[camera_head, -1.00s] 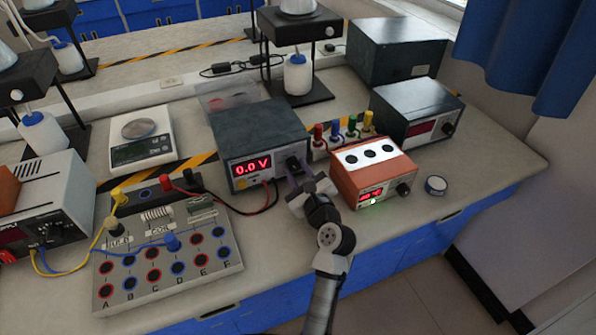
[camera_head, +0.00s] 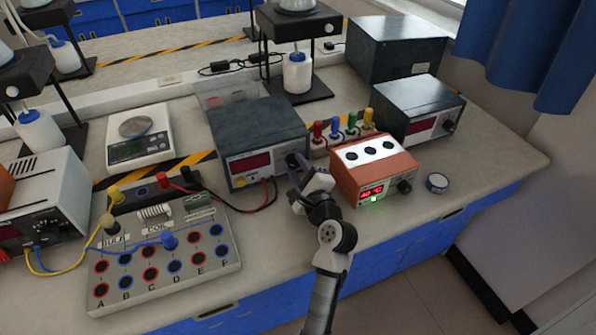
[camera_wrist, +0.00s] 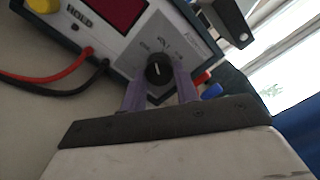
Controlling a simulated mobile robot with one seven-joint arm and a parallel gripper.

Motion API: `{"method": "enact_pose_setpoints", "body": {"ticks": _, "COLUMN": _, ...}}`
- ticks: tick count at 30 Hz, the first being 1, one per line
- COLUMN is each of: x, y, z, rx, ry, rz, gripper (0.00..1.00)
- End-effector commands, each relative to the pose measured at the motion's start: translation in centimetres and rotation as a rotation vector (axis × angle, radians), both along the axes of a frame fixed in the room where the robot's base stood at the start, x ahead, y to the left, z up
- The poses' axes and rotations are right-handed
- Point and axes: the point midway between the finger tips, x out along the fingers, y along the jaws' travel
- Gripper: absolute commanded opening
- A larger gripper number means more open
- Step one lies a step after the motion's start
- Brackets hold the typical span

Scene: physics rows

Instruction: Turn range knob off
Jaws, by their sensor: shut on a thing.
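The meter (camera_head: 258,128) is a dark grey box with a light front panel, standing mid-bench. Its red display (camera_head: 249,165) is dark, with no digits; it also shows blank in the wrist view (camera_wrist: 118,12). The black range knob (camera_wrist: 158,70) sits on a grey dial plate with small markings, too small to read fully. A pale pointer line on the knob is roughly upright in the wrist view. My gripper (camera_head: 298,165) is at the right of the meter's front, its purple fingers (camera_wrist: 159,84) shut on either side of the knob.
An orange box (camera_head: 375,170) with a lit red display stands close right of my gripper. Red and black leads (camera_wrist: 58,78) run from the meter to the board (camera_head: 165,262) at left. Coloured plugs (camera_head: 345,125) stand behind.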

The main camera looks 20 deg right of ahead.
Motion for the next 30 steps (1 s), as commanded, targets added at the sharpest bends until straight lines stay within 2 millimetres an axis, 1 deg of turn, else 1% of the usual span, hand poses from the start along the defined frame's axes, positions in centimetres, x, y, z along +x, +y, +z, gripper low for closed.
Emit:
{"method": "enact_pose_setpoints", "body": {"ticks": 6, "x": 0.13, "y": 0.06, "z": 0.08, "rx": -0.176, "ry": -0.011, "rz": 0.001, "gripper": 0.07}}
{"method": "enact_pose_setpoints", "body": {"ticks": 15, "x": 0.12, "y": 0.06, "z": 0.22, "rx": -0.339, "ry": -0.017, "rz": 0.001, "gripper": 0.07}}
{"method": "enact_pose_setpoints", "body": {"ticks": 21, "x": 0.14, "y": 0.06, "z": 0.32, "rx": -0.389, "ry": -0.019, "rz": 0.001, "gripper": 0.07}}
{"method": "enact_pose_setpoints", "body": {"ticks": 30, "x": 0.14, "y": 0.07, "z": 0.40, "rx": -0.403, "ry": -0.020, "rz": 0.001, "gripper": 0.08}}
